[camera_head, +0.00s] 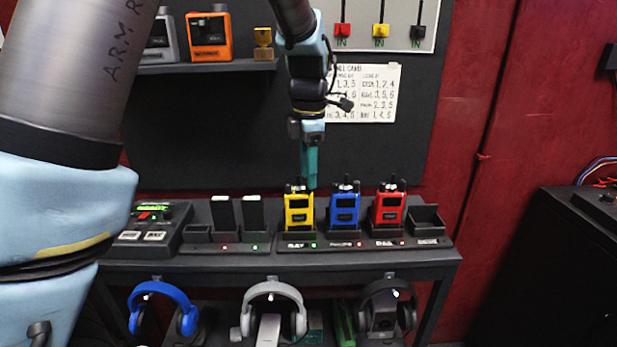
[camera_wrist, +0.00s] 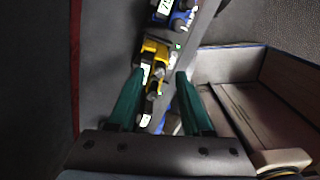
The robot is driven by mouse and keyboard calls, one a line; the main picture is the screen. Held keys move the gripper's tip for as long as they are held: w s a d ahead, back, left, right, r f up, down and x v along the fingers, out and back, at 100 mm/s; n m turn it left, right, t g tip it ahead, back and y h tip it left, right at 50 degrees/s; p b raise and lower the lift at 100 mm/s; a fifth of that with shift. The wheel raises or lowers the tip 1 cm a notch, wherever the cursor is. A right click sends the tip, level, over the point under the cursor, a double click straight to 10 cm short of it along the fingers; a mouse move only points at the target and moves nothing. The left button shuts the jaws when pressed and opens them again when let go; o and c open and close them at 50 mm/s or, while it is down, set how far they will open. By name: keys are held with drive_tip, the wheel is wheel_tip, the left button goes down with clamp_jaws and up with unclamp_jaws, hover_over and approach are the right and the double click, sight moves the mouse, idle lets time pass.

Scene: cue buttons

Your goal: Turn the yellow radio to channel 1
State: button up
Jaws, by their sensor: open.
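The yellow radio (camera_head: 299,212) stands upright in its slot on the charging rack in the head view, left of the blue radio (camera_head: 344,210) and the red radio (camera_head: 388,208). In the wrist view the yellow radio (camera_wrist: 154,54) shows between and just beyond the fingertips. My gripper (camera_head: 310,185) points down above and slightly behind the yellow radio's top; its green fingers (camera_wrist: 158,75) are apart with nothing held. I cannot tell whether a finger touches the radio. The channel knob and its setting are too small to read.
The charging rack (camera_head: 350,244) has an empty slot at its right end. Dark upright units (camera_head: 238,214) stand to the left. Headphones (camera_head: 273,302) hang below the shelf edge. A handwritten card (camera_head: 372,95) is on the wall behind my gripper. An orange device (camera_head: 208,38) sits on an upper shelf.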

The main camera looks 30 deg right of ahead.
wheel_tip(320, 180, up, 9)
drive_tip(key=b, duration=0.1)
drive_tip(key=shift+r+b, duration=0.2)
drive_tip(key=shift+b, duration=0.1)
drive_tip(key=w+a+f+m, duration=0.2)
drive_tip(key=a+f+m, duration=0.2)
drive_tip(key=a, duration=0.6)
drive_tip(key=w+a+f+m, duration=0.3)
drive_tip(key=a+f+m, duration=0.15)
drive_tip(key=a, duration=0.55)
drive_tip(key=s+a+f+m, duration=0.3)
drive_tip(key=a+m, duration=0.1)
drive_tip(key=a, duration=0.3)
drive_tip(key=s+a+f+m+t, duration=0.1)
drive_tip(key=s+a+f+m, duration=0.2)
drive_tip(key=a, duration=0.5)
drive_tip(key=shift+s+f+m, duration=0.35)
drive_tip(key=shift+s+m, duration=0.3)
